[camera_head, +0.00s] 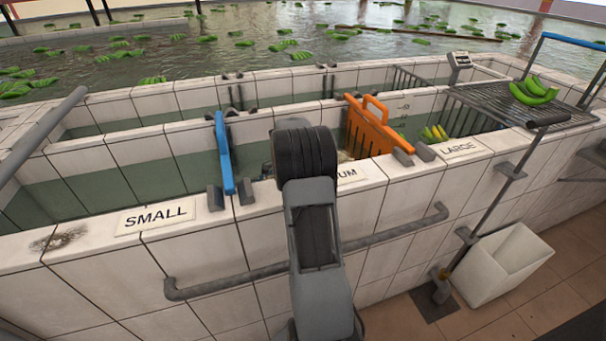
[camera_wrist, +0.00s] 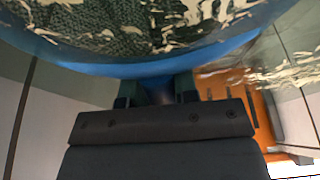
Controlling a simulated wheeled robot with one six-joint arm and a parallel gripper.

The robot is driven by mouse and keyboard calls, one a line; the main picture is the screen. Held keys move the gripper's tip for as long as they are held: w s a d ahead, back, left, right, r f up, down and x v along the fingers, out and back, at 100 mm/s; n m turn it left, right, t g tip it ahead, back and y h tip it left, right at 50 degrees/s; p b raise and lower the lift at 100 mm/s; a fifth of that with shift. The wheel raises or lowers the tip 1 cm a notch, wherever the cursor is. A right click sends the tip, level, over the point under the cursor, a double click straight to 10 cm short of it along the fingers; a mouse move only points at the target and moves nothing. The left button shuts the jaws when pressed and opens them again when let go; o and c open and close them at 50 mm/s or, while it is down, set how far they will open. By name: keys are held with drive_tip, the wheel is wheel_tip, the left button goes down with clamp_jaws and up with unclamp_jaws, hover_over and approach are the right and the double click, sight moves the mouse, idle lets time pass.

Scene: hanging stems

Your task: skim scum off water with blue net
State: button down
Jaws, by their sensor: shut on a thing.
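In the wrist view my gripper (camera_wrist: 155,98) is shut on the blue net (camera_wrist: 150,68), at the near side of its rim. Pale flakes of scum (camera_wrist: 165,38) lie across the net's dark mesh. More pale scum (camera_wrist: 275,72) shows on the water to the right of the net. In the head view my arm reaches over the tiled wall into the middle basin. It hides my gripper and nearly all of the net there. Whether the net touches the water is not clear.
A blue divider (camera_head: 223,152) stands left of my arm, an orange slotted divider (camera_head: 370,125) right. The tiled wall (camera_head: 90,240) carries SMALL and LARGE labels and a grey pipe (camera_head: 240,278). Bananas (camera_head: 530,92) lie on a wire rack; a white bin (camera_head: 497,262) stands below.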

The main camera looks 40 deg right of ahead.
drive_tip(key=shift+f+p, duration=0.3)
drive_tip(key=shift+f, duration=0.1)
wheel_tip(320, 180, up, 28)
drive_tip(key=p, duration=1.7)
drive_tip(key=shift+r, duration=0.15)
